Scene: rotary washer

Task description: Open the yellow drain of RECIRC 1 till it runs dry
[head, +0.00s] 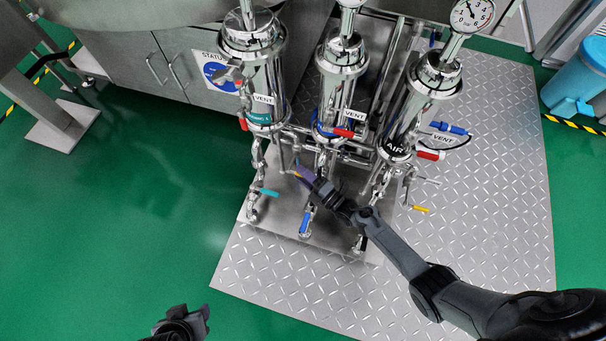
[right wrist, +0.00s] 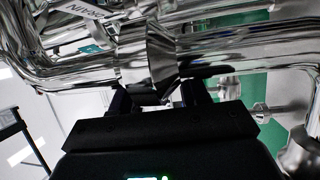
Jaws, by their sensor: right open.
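Three polished steel filter housings stand on a skid in the head view: the left housing (head: 252,45) with a teal label, the middle housing (head: 341,60), and the right housing (head: 432,80) marked AIR. I cannot read RECIRC 1 on any of them. A small yellow and purple handle (head: 301,171) shows at the tip of my right gripper (head: 312,180), low between the left and middle housings. Another yellow handle (head: 420,209) is below the right housing. In the right wrist view my right gripper (right wrist: 160,95) is open, its fingers around or near a steel fitting (right wrist: 148,55). My left gripper (head: 197,318) hangs low, away from the housings.
Teal (head: 268,192) and blue (head: 305,220) handles hang close by, and red vent handles (head: 343,132) sit above. Steel pipes crowd my right gripper. Diamond plate (head: 480,250) lies to the right. Green floor (head: 150,200) is clear at left. A blue bin (head: 580,75) stands at far right.

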